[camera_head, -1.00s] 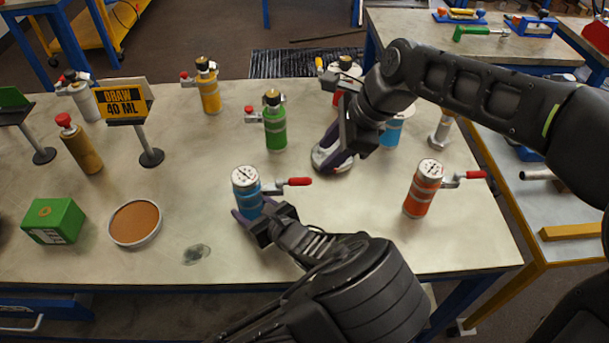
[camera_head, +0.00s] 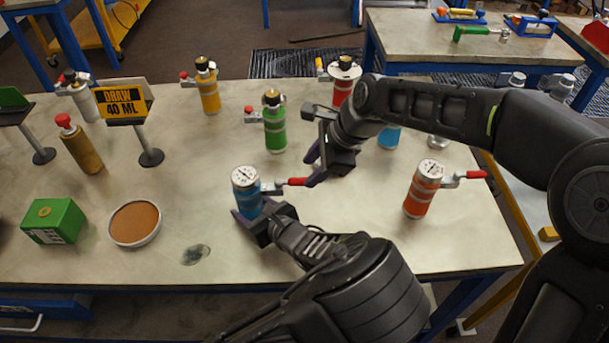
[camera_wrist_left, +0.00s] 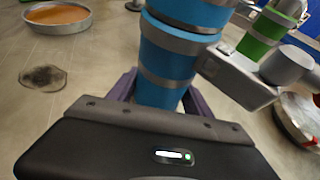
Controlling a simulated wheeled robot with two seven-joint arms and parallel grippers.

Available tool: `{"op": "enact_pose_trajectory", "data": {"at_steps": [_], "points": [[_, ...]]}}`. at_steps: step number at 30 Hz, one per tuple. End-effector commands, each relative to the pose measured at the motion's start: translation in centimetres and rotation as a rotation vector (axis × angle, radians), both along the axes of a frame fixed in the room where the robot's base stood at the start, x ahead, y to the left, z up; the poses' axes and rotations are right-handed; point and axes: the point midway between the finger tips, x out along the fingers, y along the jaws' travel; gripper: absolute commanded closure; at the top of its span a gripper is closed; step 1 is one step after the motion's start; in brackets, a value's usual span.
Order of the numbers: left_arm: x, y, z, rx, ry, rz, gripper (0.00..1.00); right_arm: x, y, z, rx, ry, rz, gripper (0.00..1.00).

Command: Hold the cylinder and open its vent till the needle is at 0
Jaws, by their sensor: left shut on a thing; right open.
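The blue cylinder (camera_head: 249,204) stands upright near the front middle of the table, with a white dial gauge (camera_head: 245,178) on top. The needle is too small to read surely. Its vent is a side valve with a red lever (camera_head: 297,181) pointing right. My left gripper (camera_head: 250,218) is shut around the cylinder's lower body; in the left wrist view its dark purple fingers flank the blue body (camera_wrist_left: 167,60), and the grey valve block (camera_wrist_left: 238,76) sticks out to the right. My right gripper (camera_head: 315,167) is open and empty beside the red lever's tip; contact cannot be told.
An orange cylinder (camera_head: 422,190) with a red lever stands right. A green cylinder (camera_head: 275,130) and a yellow one (camera_head: 209,92) stand behind. Left are a "DRAW 40 ML" sign (camera_head: 124,103), a green box (camera_head: 54,221) and a brown-filled dish (camera_head: 134,223).

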Motion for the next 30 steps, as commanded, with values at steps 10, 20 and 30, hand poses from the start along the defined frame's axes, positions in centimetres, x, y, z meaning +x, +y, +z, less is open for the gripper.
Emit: {"op": "enact_pose_trajectory", "data": {"at_steps": [10,20,30], "points": [[0.0,0.1,0.1,0.001,0.0,0.001,1.0,0.9,1.7,-4.0,-0.001,0.001,-0.001,0.6],[0.0,0.1,0.0,0.001,0.0,0.001,1.0,0.9,1.8,-4.1,0.0,0.0,0.0,0.62],[0.0,0.1,0.0,0.001,0.0,0.001,1.0,0.9,1.8,-4.1,0.0,0.0,0.0,0.9]]}}
